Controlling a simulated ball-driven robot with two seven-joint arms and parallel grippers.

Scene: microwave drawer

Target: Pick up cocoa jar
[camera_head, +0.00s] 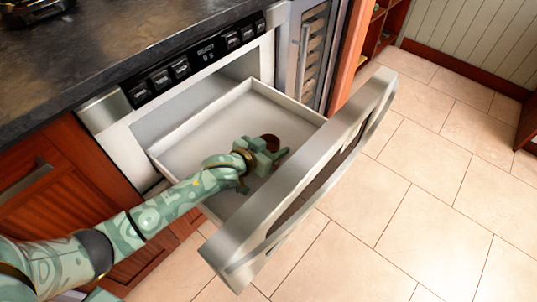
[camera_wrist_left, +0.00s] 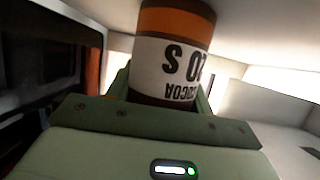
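The cocoa jar (camera_head: 270,139) is inside the pulled-out microwave drawer (camera_head: 190,150), mostly hidden by my left gripper in the head view; only a brown round part shows. In the left wrist view the jar (camera_wrist_left: 172,60) has a white label with upside-down COCOA lettering and an orange band. My left gripper (camera_head: 272,156) is low in the drawer at the jar. Its green fingers show along both sides of the jar, close to it; whether they press on it I cannot tell. My right gripper is not in view.
The drawer's thick metal front (camera_head: 300,185) stands out over the tiled floor (camera_head: 400,220). The dark countertop (camera_head: 110,40) and the button panel (camera_head: 180,68) lie behind the drawer. A red wooden cabinet (camera_head: 60,175) is at left. The drawer floor around the jar looks empty.

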